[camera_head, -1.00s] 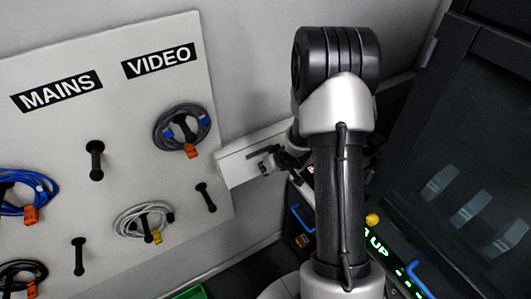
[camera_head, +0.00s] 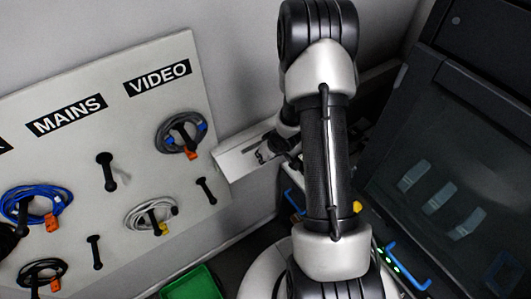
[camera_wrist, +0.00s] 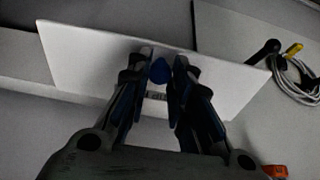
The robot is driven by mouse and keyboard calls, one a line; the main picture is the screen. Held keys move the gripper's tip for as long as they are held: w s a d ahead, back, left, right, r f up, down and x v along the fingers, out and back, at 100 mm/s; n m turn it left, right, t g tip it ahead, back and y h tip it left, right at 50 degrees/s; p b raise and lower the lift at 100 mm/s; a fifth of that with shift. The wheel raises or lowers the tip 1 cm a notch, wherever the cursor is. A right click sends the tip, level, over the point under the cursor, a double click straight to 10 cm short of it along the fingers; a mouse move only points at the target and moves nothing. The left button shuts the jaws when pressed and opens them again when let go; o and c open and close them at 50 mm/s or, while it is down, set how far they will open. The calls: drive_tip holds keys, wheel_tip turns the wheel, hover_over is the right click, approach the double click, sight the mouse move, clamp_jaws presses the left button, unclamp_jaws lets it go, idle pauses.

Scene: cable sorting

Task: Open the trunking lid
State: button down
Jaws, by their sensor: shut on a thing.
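The trunking lid (camera_wrist: 90,48) is a pale flat panel crossing the wrist view. It lies at an angle to the pale trunking (camera_wrist: 20,62) on the wall behind it. A blue knob (camera_wrist: 159,71) stands on the lid, with a small dark label below it. My gripper (camera_wrist: 160,62) has its two fingers on either side of the knob, shut on it. In the head view my gripper (camera_head: 268,152) is small and partly hidden by my arm, at the pale lid (camera_head: 232,164) right of the cable board. How far the lid is open cannot be told.
A board (camera_head: 140,90) marked MAINS and VIDEO carries coiled cables on black pegs at left. A green bin (camera_head: 190,283) stands below it. A dark cabinet (camera_head: 450,150) with blue handles (camera_head: 408,265) stands at right, close to my arm.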

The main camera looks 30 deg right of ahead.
sight(256, 149)
drive_tip(key=shift+w+r+t+p, duration=0.3)
drive_tip(key=shift+w+r+p, duration=0.7)
drive_tip(key=shift+r, duration=0.45)
drive_tip(key=shift+w, duration=0.1)
drive_tip(key=c, duration=1.8)
unclamp_jaws()
drive_tip(key=shift+c, duration=0.2)
drive_tip(key=shift+o, duration=1.3)
drive_tip(key=shift+w+a+f, duration=0.2)
drive_tip(key=shift+w+f, duration=0.15)
drive_tip(key=shift+w, duration=0.2)
drive_tip(key=shift+o, duration=0.6)
drive_tip(key=shift+s, duration=0.1)
drive_tip(key=shift+s+d, duration=0.15)
drive_tip(key=shift+s, duration=0.3)
drive_tip(key=shift+r, duration=0.35)
drive_tip(key=v, duration=1.1)
drive_tip(key=shift+s+r, duration=0.2)
drive_tip(key=shift+r, duration=0.05)
